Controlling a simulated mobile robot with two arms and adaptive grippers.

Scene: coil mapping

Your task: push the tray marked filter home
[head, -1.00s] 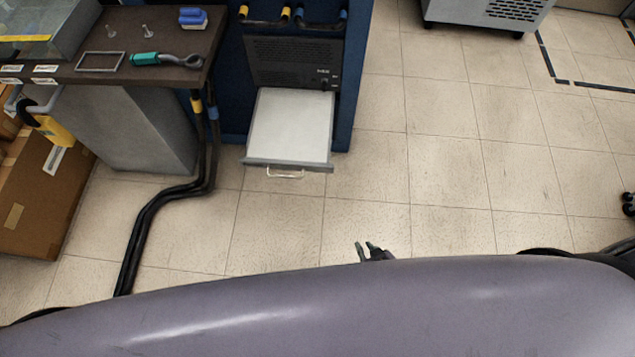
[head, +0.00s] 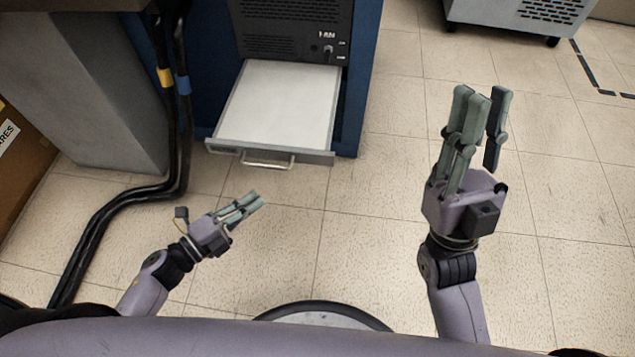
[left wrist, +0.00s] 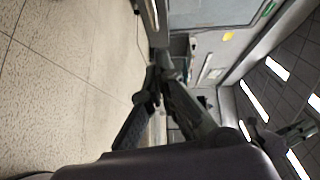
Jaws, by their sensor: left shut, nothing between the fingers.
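The tray (head: 283,100) sticks out of the dark unit in the blue cabinet, with a pale flat top, a grey front edge and a silver handle (head: 267,162). A small label on the left of its front is too small to read. My left gripper (head: 257,201) is below the tray front in the head view, apart from it, shut and empty. In the left wrist view its dark fingers (left wrist: 157,75) come together at the tips. My right gripper (head: 484,97) is raised to the right of the tray, fingers apart, empty and touching nothing.
Black cables (head: 120,195) with yellow and blue bands run down to the floor left of the tray. A grey pedestal (head: 105,95) stands beyond them, with a cardboard box (head: 22,155) at far left. A grey cart (head: 515,15) stands at the back right. The tiled floor before the tray is clear.

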